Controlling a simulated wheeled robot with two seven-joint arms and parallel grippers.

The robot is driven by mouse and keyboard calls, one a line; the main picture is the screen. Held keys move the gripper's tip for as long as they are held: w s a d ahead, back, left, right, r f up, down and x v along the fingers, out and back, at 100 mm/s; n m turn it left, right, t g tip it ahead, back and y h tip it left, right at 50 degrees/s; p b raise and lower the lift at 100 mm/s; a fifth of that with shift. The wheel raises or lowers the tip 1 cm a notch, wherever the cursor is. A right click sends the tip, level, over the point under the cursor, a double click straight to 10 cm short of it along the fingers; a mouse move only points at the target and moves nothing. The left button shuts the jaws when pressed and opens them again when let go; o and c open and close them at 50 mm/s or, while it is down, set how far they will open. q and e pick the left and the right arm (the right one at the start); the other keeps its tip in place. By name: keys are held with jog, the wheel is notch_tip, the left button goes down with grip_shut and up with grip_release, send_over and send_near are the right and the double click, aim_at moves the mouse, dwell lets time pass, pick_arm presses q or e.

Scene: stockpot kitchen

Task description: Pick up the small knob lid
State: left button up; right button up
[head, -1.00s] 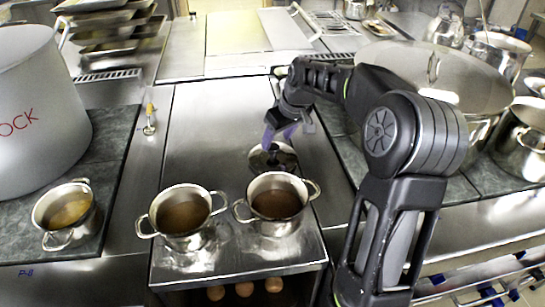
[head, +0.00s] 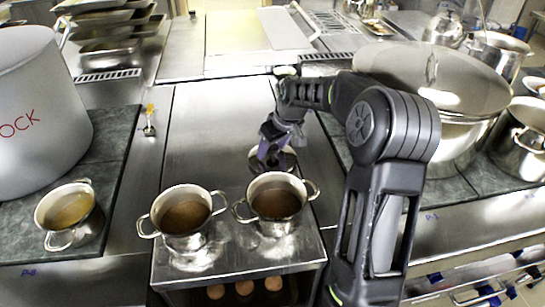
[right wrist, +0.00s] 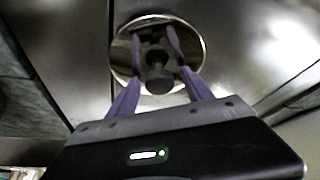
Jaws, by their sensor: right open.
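The small knob lid (head: 257,152) lies on the steel counter just behind the right of two small pots, and my right gripper partly covers it. In the right wrist view the lid is a shiny round disc (right wrist: 196,45) with a dark knob (right wrist: 158,72) at its middle. My right gripper (head: 272,158) is above the lid, coming down from behind. In the right wrist view its two purple fingers (right wrist: 155,38) are spread apart, one on each side of the knob, with gaps between them and the knob. My left gripper does not show.
Two small two-handled pots of brown liquid, left (head: 184,214) and right (head: 275,200), stand close in front of the lid. A large lidded pot (head: 440,75) is at right, a stockpot (head: 40,110) at left. The counter left of the lid is clear.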

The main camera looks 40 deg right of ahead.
jog(key=shift+c, duration=0.2)
grip_shut()
dwell(0.6)
